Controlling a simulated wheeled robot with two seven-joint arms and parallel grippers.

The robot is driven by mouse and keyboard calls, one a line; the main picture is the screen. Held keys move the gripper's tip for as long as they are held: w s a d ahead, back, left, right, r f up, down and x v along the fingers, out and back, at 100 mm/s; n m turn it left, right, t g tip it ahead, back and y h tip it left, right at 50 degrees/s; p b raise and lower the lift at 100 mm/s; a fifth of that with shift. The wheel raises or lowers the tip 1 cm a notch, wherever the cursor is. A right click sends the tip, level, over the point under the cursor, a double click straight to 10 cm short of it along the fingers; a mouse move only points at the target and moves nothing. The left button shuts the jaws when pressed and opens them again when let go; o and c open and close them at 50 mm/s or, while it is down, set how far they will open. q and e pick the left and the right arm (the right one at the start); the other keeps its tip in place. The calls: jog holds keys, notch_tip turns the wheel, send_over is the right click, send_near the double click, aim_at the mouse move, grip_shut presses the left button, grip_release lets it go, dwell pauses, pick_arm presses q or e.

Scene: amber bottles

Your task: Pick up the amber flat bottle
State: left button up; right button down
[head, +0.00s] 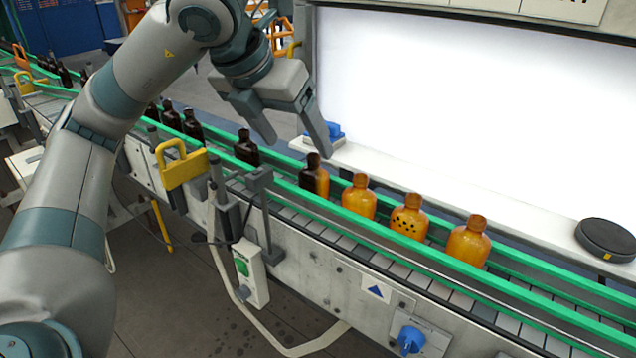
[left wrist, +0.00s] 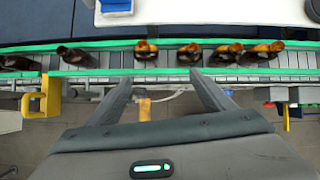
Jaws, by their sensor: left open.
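Several amber bottles stand in a row on the conveyor between green rails: a half-dark one (head: 314,178), a plain orange one (head: 358,200), one with black dots (head: 409,218) and a broader-looking one (head: 468,243) at the right end. I cannot tell for sure which is the flat bottle. My left gripper (head: 296,145) is open and empty, above the conveyor near the half-dark bottle. In the left wrist view the open fingers (left wrist: 160,90) point toward the row, with an amber bottle (left wrist: 145,50) beyond the gap between them. My right gripper does not show.
Darker bottles (head: 245,148) stand farther left on the conveyor. Green rails (head: 400,240) run along both sides. A yellow bracket (head: 181,167) rises at the near side. A black round disc (head: 606,240) lies on the white ledge behind.

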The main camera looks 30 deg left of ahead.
pick_arm(q)
jog(key=shift+a+r+n+y, duration=0.2)
jog(key=shift+a+r+y, duration=0.1)
jog(key=shift+a, duration=0.3)
jog(key=shift+a+r+n+y, duration=0.2)
jog(key=shift+a+r, duration=0.1)
jog(key=shift+a, duration=0.25)
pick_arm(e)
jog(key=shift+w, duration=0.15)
pick_arm(q)
jog(key=shift+f, duration=0.15)
send_near(309, 174)
jog(key=f, duration=0.1)
jog(key=p+x, duration=0.1)
jog(key=x, duration=0.3)
jog(key=shift+w+r, duration=0.15)
jog(key=shift+w+f, duration=0.15)
jog(key=shift+f, duration=0.1)
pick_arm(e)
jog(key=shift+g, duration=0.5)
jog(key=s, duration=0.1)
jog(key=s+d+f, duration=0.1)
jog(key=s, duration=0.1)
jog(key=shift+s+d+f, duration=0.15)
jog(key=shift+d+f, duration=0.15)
